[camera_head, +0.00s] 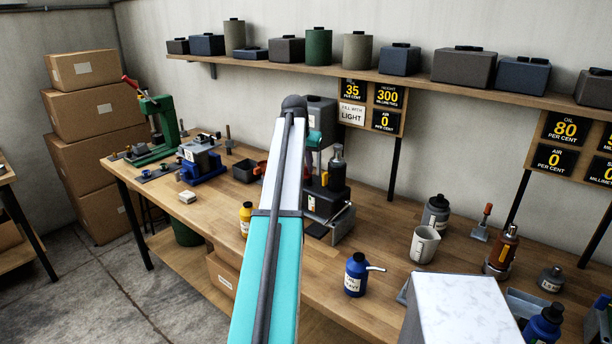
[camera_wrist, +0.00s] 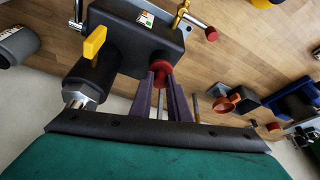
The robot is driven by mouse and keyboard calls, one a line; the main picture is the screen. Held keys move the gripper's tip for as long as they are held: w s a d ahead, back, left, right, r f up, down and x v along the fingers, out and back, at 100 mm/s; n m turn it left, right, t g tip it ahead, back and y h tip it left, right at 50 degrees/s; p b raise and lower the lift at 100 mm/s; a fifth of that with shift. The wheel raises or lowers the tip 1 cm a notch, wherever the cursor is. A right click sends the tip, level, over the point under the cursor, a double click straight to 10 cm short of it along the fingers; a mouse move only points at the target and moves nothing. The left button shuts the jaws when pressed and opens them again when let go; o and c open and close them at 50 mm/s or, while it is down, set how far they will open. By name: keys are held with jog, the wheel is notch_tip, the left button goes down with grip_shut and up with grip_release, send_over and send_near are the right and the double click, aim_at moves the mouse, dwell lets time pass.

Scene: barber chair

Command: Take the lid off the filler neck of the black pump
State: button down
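The black pump (camera_head: 325,203) stands on the workbench just right of my arm in the head view, which hides its left part. In the wrist view the pump's dark body (camera_wrist: 140,35) fills the upper left, with a yellow lever (camera_wrist: 95,42) on its black cylinder. A red round lid (camera_wrist: 161,67) sits at the pump's lower right edge there. The two purple fingers of my gripper (camera_wrist: 163,80) are apart and reach up to either side of the lid. I cannot tell whether they touch it. My arm hides the gripper in the head view.
A blue oil can (camera_head: 355,275), a grey mug (camera_head: 425,243) and a grey canister (camera_head: 437,213) stand right of the pump. A yellow bottle (camera_head: 246,218) is left of my arm. A blue vise (camera_head: 203,165) is further left. A shelf (camera_head: 290,64) runs above the bench.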

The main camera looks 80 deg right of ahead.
jog(key=shift+r, duration=0.1)
dwell(0.3)
jog(key=shift+d+r+b, duration=0.1)
jog(key=shift+r+b, duration=0.65)
jog(key=shift+r, duration=0.8)
jog(key=s+a+r+b, duration=0.1)
jog(key=s+a, duration=0.1)
jog(key=a, duration=0.5)
jog(key=s+a+b, duration=0.2)
jog(key=a, duration=0.6)
jog(key=shift+s+a+r+b, duration=0.25)
jog(key=shift+s+r+b, duration=0.05)
jog(key=shift+s+r, duration=0.05)
jog(key=shift+w, duration=0.1)
